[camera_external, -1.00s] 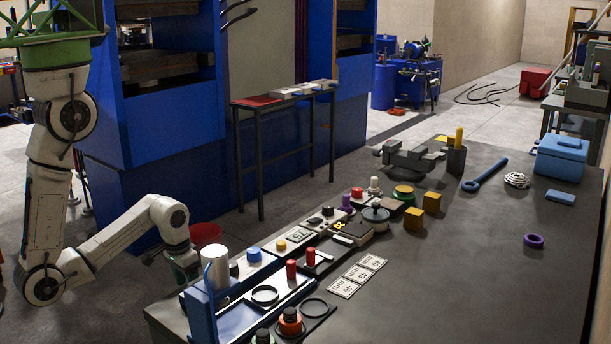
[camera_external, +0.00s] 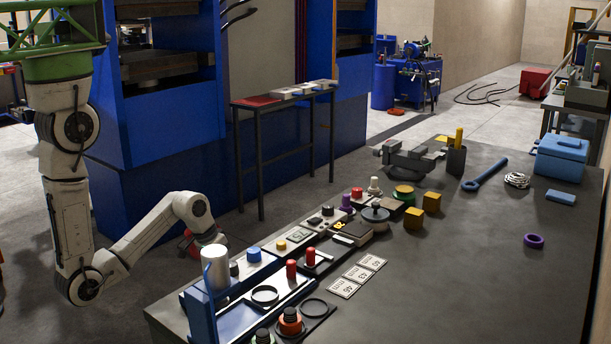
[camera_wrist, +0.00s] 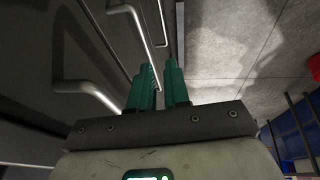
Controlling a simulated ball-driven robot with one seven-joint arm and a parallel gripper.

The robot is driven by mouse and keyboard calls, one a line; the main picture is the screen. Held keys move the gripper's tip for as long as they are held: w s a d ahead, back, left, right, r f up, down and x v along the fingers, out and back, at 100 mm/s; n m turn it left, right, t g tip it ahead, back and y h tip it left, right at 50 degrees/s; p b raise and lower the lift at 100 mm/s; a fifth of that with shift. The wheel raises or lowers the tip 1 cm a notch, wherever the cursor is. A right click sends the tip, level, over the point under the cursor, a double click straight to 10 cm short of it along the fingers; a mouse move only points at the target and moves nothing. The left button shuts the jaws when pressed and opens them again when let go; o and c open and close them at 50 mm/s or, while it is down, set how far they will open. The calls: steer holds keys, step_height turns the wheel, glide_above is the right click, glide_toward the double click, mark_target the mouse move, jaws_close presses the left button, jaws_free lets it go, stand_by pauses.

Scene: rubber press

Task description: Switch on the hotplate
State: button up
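A low unit (camera_external: 297,238) with a "75" plate, a yellow button and a blue knob lies along the bench's left side. Behind it, a round grey plate with a black knob (camera_external: 375,212) sits beside a small box. I cannot tell for certain which is the hotplate.
Grey drawer fronts with bar handles (camera_wrist: 88,90) are close to my gripper in the wrist view. A blue frame with a silver cylinder (camera_external: 215,268) stands at the bench's near left corner. Red pegs (camera_external: 291,268) stand nearby. The bench's right middle is mostly clear.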

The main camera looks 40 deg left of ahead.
steer(key=w+r+t, duration=0.1)
steer(key=w, duration=0.3)
steer(key=w+r+t+h+b, duration=0.1)
steer(key=w, duration=0.4)
steer(key=w+r+t+h+b, duration=0.1)
steer(key=w, duration=0.4)
steer(key=shift+a+r+n, duration=0.25)
steer(key=shift+r+n, duration=0.05)
steer(key=shift+r, duration=0.1)
jaws_close()
steer(key=w+d+r+m+h, duration=0.4)
steer(key=w+d+r+m, duration=0.35)
steer(key=r, duration=0.55)
steer(key=s+d+r+m+g+y+p, duration=0.2)
steer(key=d+r+m+g+y, duration=0.2)
steer(key=d+r+m+g, duration=0.3)
step_height(320, 180, up, 6)
steer(key=m, duration=0.4)
steer(key=shift+s+d+y, duration=0.2)
steer(key=shift+s+y, duration=0.05)
steer(key=shift+y, duration=0.05)
